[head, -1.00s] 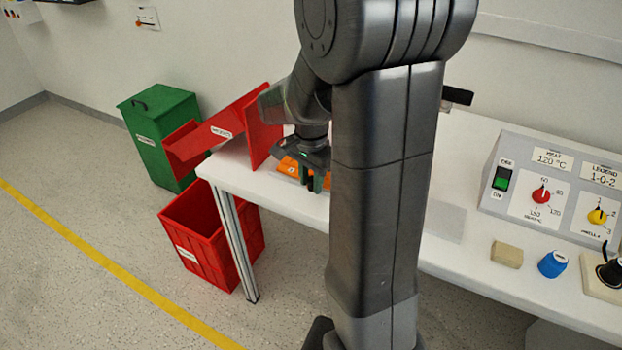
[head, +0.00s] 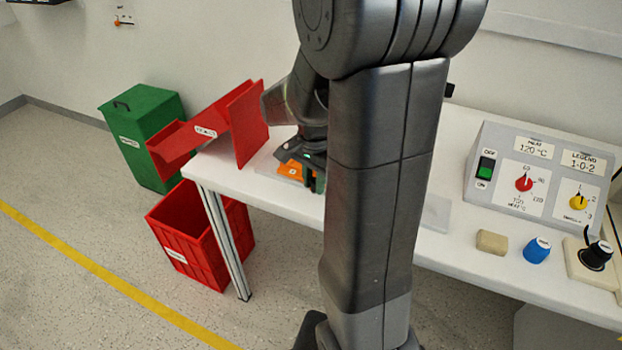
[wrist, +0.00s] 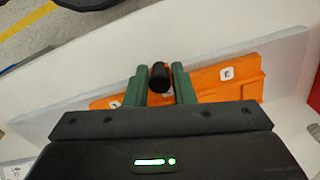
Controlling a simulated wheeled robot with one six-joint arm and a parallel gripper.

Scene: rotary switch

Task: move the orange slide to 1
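The orange slide (head: 291,170) lies on a pale plate at the left end of the table, partly hidden by my gripper and arm. In the wrist view, the slide (wrist: 245,78) runs across behind my fingers, with small white labels; one label reads unclearly and others are partly covered. A black knob (wrist: 159,78) stands up in front of the slide. My gripper (wrist: 160,82) has its two green fingers on either side of the knob, seemingly touching it. In the head view, my gripper (head: 315,180) is low over the slide.
A red chute (head: 240,125) stands just left of the slide. A red crate (head: 200,245) and a green bin (head: 145,140) are on the floor. A control panel (head: 535,175), tan block (head: 492,242) and blue knob (head: 537,250) are at the right.

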